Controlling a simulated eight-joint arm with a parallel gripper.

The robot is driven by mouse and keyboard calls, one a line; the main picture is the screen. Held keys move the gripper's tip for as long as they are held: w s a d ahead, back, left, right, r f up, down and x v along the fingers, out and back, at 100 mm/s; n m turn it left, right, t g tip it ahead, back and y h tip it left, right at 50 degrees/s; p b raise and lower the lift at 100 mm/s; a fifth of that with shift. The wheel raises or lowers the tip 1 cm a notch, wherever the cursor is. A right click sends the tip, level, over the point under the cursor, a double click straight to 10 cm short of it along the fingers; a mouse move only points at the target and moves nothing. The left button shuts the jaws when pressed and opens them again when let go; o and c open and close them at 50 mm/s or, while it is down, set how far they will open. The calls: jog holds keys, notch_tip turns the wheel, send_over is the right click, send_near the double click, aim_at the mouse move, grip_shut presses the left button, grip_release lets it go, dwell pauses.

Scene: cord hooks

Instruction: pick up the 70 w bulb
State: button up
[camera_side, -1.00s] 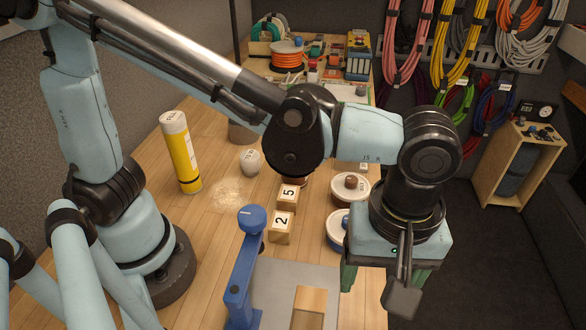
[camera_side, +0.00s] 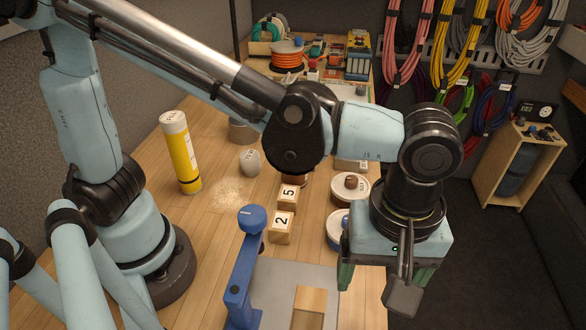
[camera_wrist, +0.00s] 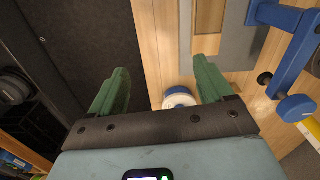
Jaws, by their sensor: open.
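A small rounded grey-white object (camera_side: 249,162) with a dark label stands on the wooden bench in the side view. It looks like a bulb, but I cannot read its label. My gripper (camera_side: 385,280) points down at the bench's right edge, well to the right of and nearer than that object. In the wrist view its two green fingers (camera_wrist: 162,85) are apart with nothing held between them. The bulb-like object is not visible in the wrist view.
Wooden blocks marked 5 (camera_side: 287,196) and 2 (camera_side: 281,226) stand right of it. A yellow and white cylinder (camera_side: 180,153) stands left. A blue-handled fixture (camera_side: 243,270) rises in front. A round white-topped container (camera_wrist: 180,97) shows beyond the fingers.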

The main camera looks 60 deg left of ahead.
notch_tip(320, 180, up, 6)
jog(key=w+a+m, duration=0.3)
jog(key=a, duration=0.7)
jog(key=w+a+m, duration=0.3)
jog(key=a, duration=0.7)
jog(key=w+a+m, duration=0.3)
jog(key=a, duration=0.8)
jog(key=shift+m, duration=0.4)
jog(key=s+a+m, duration=0.4)
jog(key=a, duration=0.7)
send_near(251, 154)
jog(key=shift+m, duration=0.3)
jog(key=shift+w+a+f, duration=0.1)
jog(key=shift+a+f, duration=0.1)
jog(key=shift+f, duration=1.35)
jog(key=shift+a+f, duration=0.15)
jog(key=shift+f, duration=1.35)
jog(key=shift+d+f, duration=0.2)
jog(key=shift+f, duration=1.15)
jog(key=shift+d+f, duration=0.2)
jog(key=shift+f, duration=1.1)
